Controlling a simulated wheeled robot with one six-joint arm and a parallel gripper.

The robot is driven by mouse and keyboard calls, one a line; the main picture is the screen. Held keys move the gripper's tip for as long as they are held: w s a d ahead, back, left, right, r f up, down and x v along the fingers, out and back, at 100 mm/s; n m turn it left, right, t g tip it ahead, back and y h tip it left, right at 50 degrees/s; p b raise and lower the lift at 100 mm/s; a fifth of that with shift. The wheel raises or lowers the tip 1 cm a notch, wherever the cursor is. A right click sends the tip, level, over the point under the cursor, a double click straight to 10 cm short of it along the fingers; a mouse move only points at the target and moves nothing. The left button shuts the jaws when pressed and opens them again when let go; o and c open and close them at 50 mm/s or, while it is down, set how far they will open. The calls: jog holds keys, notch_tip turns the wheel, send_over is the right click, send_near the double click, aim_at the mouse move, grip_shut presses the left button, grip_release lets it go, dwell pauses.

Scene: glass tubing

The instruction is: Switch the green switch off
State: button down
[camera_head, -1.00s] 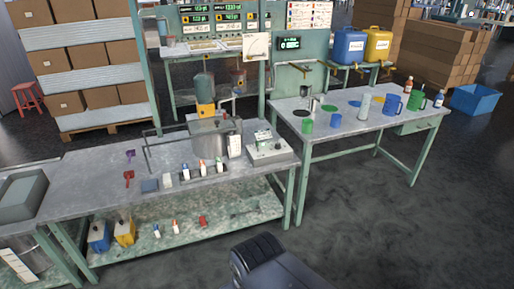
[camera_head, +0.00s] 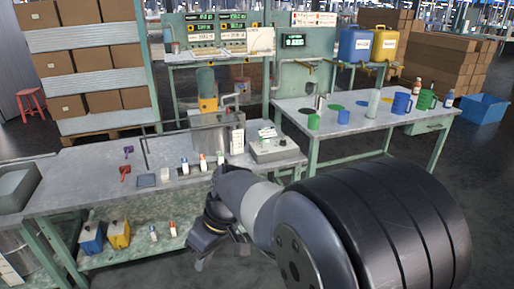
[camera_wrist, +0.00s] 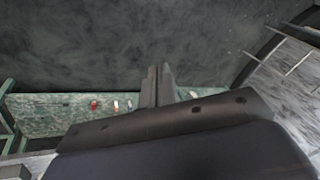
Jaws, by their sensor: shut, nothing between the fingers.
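A grey control box (camera_head: 275,149) sits at the right end of the left workbench in the head view. Its top carries small controls and a greenish part (camera_head: 266,132), too small to tell as the green switch or its position. My gripper (camera_head: 199,264) hangs in front of that bench's front edge, left of and lower than the box, apart from it. In the wrist view my gripper (camera_wrist: 159,82) has its two fingers together with nothing between them. The control box does not show in the wrist view.
The left workbench (camera_head: 75,185) holds a metal tank (camera_head: 213,139) behind several small bottles. Its lower shelf, also in the wrist view (camera_wrist: 60,118), holds small items. A second table (camera_head: 350,135) with cups and jugs stands right. Floor between is clear.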

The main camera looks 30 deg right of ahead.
jog(key=w+f+n+y+b, duration=0.3)
jog(key=w+f+b, duration=0.3)
jog(key=w+f, duration=0.2)
jog(key=shift+w+d, duration=0.2)
jog(key=shift+w, duration=0.75)
jog(key=shift+f, duration=0.1)
